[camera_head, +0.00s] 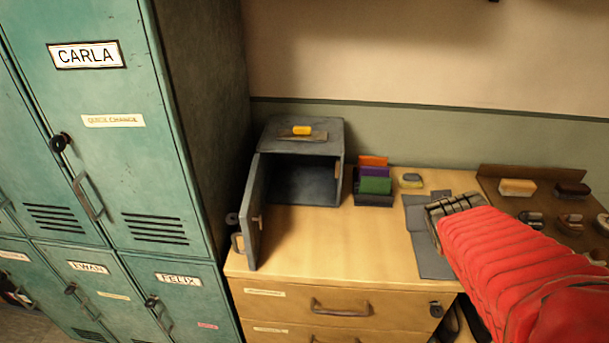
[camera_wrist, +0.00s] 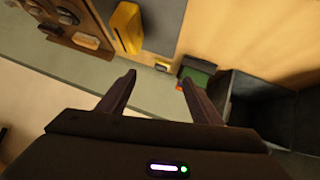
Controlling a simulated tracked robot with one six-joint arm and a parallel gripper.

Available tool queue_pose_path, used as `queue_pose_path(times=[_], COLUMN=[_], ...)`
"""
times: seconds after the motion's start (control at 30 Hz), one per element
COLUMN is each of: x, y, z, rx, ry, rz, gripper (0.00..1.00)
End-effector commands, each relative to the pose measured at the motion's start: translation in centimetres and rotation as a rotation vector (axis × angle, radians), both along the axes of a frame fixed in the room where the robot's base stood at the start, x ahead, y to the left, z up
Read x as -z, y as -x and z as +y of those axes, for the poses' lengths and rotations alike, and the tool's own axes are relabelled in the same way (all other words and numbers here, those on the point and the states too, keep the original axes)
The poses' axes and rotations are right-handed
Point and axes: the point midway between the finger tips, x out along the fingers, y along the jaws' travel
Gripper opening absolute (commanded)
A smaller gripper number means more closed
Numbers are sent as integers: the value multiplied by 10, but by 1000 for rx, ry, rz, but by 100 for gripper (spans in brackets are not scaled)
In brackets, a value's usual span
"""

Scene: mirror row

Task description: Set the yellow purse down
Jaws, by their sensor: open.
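A yellow block-like object, likely the yellow purse (camera_wrist: 126,27), lies on or over the grey mat (camera_wrist: 163,20) in the wrist view. The same mat shows on the wooden counter in the head view (camera_head: 430,255), where my arm seems to hide the yellow object. My gripper (camera_wrist: 158,80) is open, with nothing between its fingers. The yellow object appears beyond the left fingertip, apart from it in the picture. In the head view my red-sleeved arm reaches over the mat from the lower right, and the fingers cannot be made out.
A grey metal box (camera_head: 342,150) stands open, its door (camera_head: 255,215) swung toward the counter's front. A small yellow item (camera_head: 302,130) lies on top. A card holder (camera_head: 374,198) and a grey-yellow sponge-like item (camera_head: 411,181) stand right of it. A brown brush board (camera_head: 500,172) is at right.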

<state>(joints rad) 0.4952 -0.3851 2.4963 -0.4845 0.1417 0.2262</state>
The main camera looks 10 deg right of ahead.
Motion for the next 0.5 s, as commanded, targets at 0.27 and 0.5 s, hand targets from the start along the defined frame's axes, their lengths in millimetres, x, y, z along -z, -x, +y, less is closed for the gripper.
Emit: queue_pose_path(times=[0.27, 0.5], x=[-9, -9], y=[28, 74], z=[96, 183], rx=[-87, -232], ry=[-114, -238], rz=[119, 251], gripper=[59, 59])
